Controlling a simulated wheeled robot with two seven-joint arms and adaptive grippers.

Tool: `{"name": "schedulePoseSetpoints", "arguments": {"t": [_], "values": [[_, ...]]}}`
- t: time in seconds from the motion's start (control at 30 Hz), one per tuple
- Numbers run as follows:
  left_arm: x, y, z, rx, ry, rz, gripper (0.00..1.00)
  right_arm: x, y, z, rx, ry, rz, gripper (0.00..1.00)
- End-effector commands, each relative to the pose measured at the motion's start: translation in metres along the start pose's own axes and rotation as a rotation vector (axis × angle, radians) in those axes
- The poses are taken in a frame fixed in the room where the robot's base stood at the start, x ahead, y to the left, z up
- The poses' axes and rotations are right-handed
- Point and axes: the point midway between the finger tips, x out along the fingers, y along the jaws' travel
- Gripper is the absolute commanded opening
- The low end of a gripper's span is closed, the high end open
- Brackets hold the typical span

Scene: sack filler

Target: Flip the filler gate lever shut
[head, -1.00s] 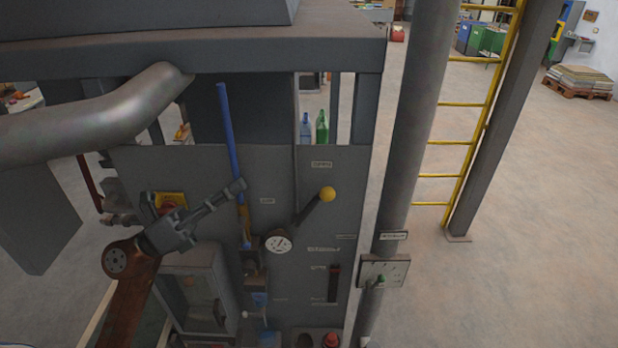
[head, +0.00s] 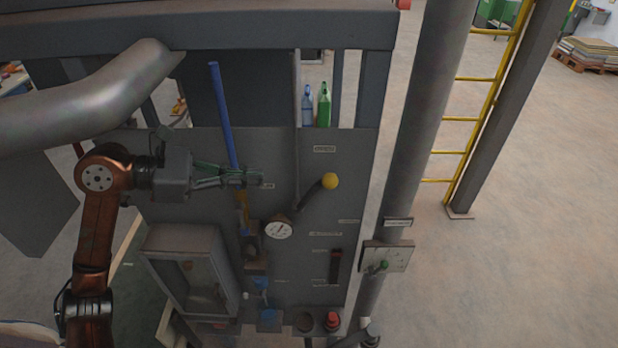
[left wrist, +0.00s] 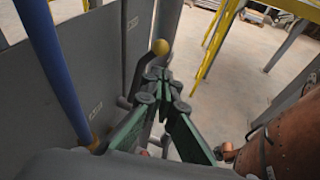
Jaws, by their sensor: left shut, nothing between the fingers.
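The lever is a dark arm with a yellow ball knob (head: 330,181) on the grey filler panel (head: 285,160) in the head view. It slants up to the right from its pivot. The knob also shows in the left wrist view (left wrist: 160,47), just beyond the fingertips. My left gripper (head: 258,177) is shut and empty, pointing right, to the left of the knob and apart from it in the head view. In the left wrist view its green-sided fingers (left wrist: 158,76) meet at the tips. My right gripper is not clearly in view.
A blue pole (head: 222,115) stands upright before the panel, near my left fingers. A grey column (head: 425,110) with a small switch plate (head: 387,256) stands to the right. Bottles (head: 323,106) stand behind the panel's top edge.

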Motion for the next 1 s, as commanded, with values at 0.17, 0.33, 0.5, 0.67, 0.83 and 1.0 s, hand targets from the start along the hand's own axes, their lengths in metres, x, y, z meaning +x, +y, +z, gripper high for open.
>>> {"name": "schedulePoseSetpoints", "arguments": {"t": [0.17, 0.33, 0.5, 0.67, 0.83, 1.0], "values": [[0.029, -0.001, 0.004, -0.002, -0.003, -0.003, 0.00, -0.014, 0.001, -0.008, -0.001, 0.010, 0.000, 0.40], [0.065, -0.001, 0.004, -0.002, -0.003, -0.003, 0.00, -0.028, 0.001, -0.010, -0.001, 0.011, 0.000, 0.40], [0.097, -0.001, 0.004, -0.003, -0.003, -0.003, 0.00, -0.041, 0.001, -0.012, -0.001, 0.012, 0.000, 0.40], [0.118, -0.001, 0.003, -0.003, -0.003, -0.001, 0.00, -0.050, -0.001, -0.013, 0.000, 0.012, -0.002, 0.40], [0.128, 0.000, 0.002, -0.001, -0.002, 0.001, 0.00, -0.053, -0.003, -0.013, 0.001, 0.012, -0.005, 0.40], [0.130, 0.000, 0.000, -0.001, -0.001, 0.002, 0.00, -0.053, -0.003, -0.013, 0.001, 0.012, -0.005, 0.40]]}}
